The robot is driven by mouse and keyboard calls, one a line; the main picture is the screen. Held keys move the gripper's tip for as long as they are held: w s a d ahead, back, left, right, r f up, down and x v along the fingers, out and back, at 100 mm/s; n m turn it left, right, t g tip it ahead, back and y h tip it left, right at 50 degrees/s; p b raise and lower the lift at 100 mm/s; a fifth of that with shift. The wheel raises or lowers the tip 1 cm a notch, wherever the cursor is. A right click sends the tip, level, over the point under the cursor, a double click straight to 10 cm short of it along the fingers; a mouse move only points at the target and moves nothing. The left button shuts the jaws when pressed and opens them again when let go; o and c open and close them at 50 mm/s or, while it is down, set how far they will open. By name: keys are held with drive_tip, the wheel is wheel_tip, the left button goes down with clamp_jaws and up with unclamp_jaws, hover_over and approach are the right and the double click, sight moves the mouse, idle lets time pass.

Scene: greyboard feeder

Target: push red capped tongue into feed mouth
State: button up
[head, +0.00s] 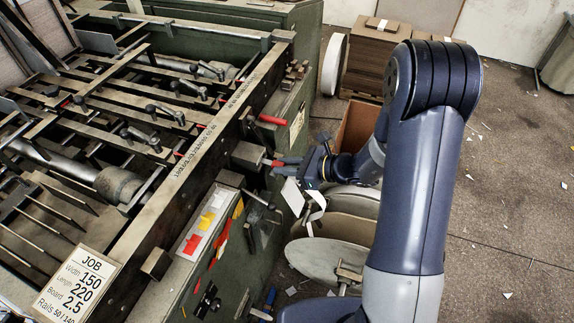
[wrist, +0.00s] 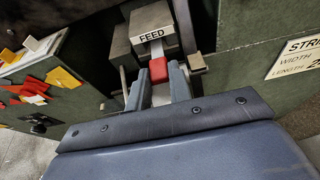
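The red cap of the tongue (wrist: 158,70) sits in front of the feed mouth (wrist: 153,47), a grey metal block with a white FEED label (wrist: 152,36). A pale strip runs from the cap toward the block. My gripper (wrist: 158,77) has one finger close against each side of the cap and looks shut on it. In the head view, the red cap (head: 277,163) shows at the fingertips of my gripper (head: 283,165), just right of the feed block (head: 248,155). How deep the tongue sits in the mouth is hidden.
A green cabinet side with coloured tags (head: 208,222) lies left of my gripper. A red handle (head: 271,120) juts out above it. Round board discs (head: 330,258) and a brown box (head: 357,125) stand nearby. White paper pieces (head: 293,196) hang below my gripper.

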drive_tip(key=o, duration=0.5)
drive_tip(key=shift+f, duration=0.2)
drive_tip(key=shift+s+a, duration=0.1)
drive_tip(key=shift+s, duration=0.1)
drive_tip(key=v, duration=1.1)
drive_tip(key=shift+w+r, duration=0.2)
drive_tip(key=shift+w, duration=0.15)
drive_tip(key=x, duration=1)
drive_tip(key=shift+a+f, duration=0.2)
drive_tip(key=shift+a, duration=0.2)
drive_tip(key=shift+d, duration=0.1)
drive_tip(key=shift+s, duration=0.1)
